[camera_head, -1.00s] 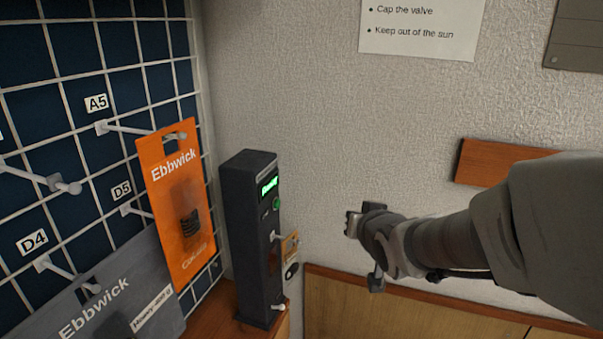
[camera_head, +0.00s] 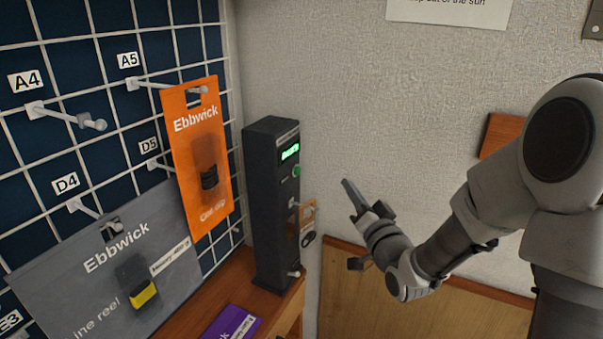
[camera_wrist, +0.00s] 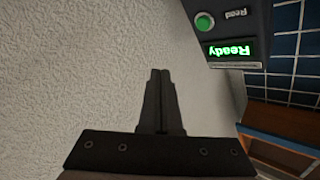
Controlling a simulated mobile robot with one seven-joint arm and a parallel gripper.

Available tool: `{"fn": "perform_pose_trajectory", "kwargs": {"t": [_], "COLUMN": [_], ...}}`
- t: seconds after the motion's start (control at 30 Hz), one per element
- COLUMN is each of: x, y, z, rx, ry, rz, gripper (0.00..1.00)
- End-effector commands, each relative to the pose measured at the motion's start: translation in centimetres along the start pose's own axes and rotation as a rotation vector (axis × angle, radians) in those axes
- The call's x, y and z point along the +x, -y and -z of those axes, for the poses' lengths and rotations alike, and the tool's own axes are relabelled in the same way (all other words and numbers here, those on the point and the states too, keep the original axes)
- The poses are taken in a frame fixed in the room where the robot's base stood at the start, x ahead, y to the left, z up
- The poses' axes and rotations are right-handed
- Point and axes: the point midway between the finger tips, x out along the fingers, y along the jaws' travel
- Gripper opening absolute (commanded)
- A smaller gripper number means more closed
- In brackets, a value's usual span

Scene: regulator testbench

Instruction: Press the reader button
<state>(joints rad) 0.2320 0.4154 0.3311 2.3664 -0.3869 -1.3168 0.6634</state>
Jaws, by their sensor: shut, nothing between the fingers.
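The reader (camera_head: 270,205) is a tall dark box standing on the wooden shelf by the wall. Its green button (camera_head: 296,171) sits below a small lit green display (camera_head: 289,152). In the wrist view the button (camera_wrist: 205,21) is at the upper right, labelled "Read", and the display (camera_wrist: 233,50) reads "Ready", upside down. My gripper (camera_head: 348,184) is shut and empty, to the right of the reader and apart from it. In the wrist view its closed fingertips (camera_wrist: 160,73) point up the picture, left of and below the button, with the wall behind.
A wire grid with hooks stands left, holding an orange Ebbwick package (camera_head: 197,160) close to the reader and a grey package (camera_head: 110,265). A purple package (camera_head: 232,322) lies on the shelf (camera_head: 210,290). Small hooks and a tag (camera_head: 307,222) stick out below the button.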

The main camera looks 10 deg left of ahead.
Motion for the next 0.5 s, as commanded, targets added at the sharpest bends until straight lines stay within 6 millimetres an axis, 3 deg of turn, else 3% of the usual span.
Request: {"fn": "perform_pose_trajectory", "kwargs": {"t": [0.3, 0.5], "x": [0.1, 1.4], "y": [0.1, 1.1], "z": [-0.1, -1.0], "rx": [-0.002, 0.000], "ry": [0.001, 0.004], "rz": [0.000, 0.002], "gripper": [0.00, 0.00]}}
